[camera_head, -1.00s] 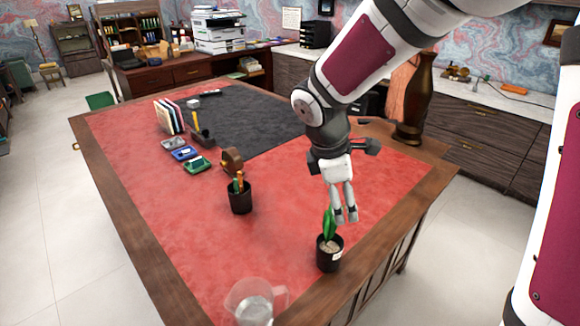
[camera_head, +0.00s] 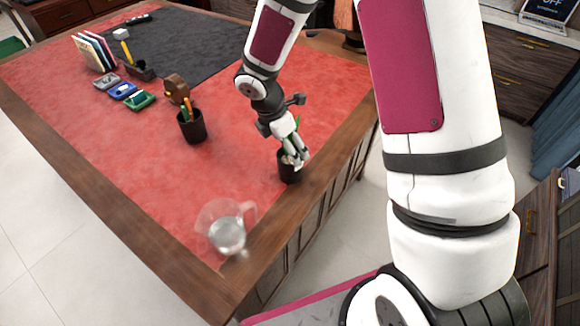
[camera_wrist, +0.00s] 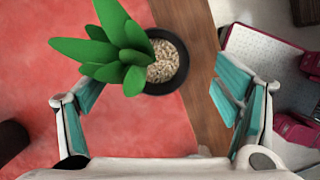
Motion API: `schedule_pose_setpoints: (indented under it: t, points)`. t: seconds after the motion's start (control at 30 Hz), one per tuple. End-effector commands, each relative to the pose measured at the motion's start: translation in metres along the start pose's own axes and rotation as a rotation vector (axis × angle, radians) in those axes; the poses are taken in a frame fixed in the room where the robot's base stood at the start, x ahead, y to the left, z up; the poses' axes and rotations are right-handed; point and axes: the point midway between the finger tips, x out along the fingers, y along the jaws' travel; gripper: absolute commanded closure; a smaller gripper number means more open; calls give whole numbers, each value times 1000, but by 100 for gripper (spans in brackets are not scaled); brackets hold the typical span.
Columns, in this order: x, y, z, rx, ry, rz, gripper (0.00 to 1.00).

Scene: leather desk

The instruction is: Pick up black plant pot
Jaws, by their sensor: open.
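The black plant pot (camera_head: 288,172) stands upright near the desk's right edge, with a green plant and pale pebbles in it. In the wrist view the pot (camera_wrist: 183,76) lies ahead of the fingers, its leaves (camera_wrist: 110,47) leaning left. My gripper (camera_head: 294,158) is at the pot's top in the head view and partly hides the pot and plant. In the wrist view my gripper (camera_wrist: 160,100) is open, with one teal-padded finger left of the pot and one right. Neither finger visibly touches the pot.
A clear glass jug (camera_head: 226,230) stands near the front corner of the desk (camera_head: 150,235). A black pen pot (camera_head: 192,127) stands to the left, by a brown tape dispenser (camera_head: 177,92). Small trays (camera_head: 123,91) lie farther back. Red desktop between them is clear.

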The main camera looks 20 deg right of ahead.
Motion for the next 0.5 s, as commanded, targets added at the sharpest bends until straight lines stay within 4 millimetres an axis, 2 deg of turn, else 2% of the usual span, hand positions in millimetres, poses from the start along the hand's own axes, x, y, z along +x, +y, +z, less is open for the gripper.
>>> schedule_pose_setpoints:
  t: [0.13, 0.4, 0.5]
  points:
    - [10, 0, -2, 0, -1, -2, 17]
    - [46, 4, -6, 0, -1, -2, 17]
    - [52, 4, -6, 0, 0, 0, 17]
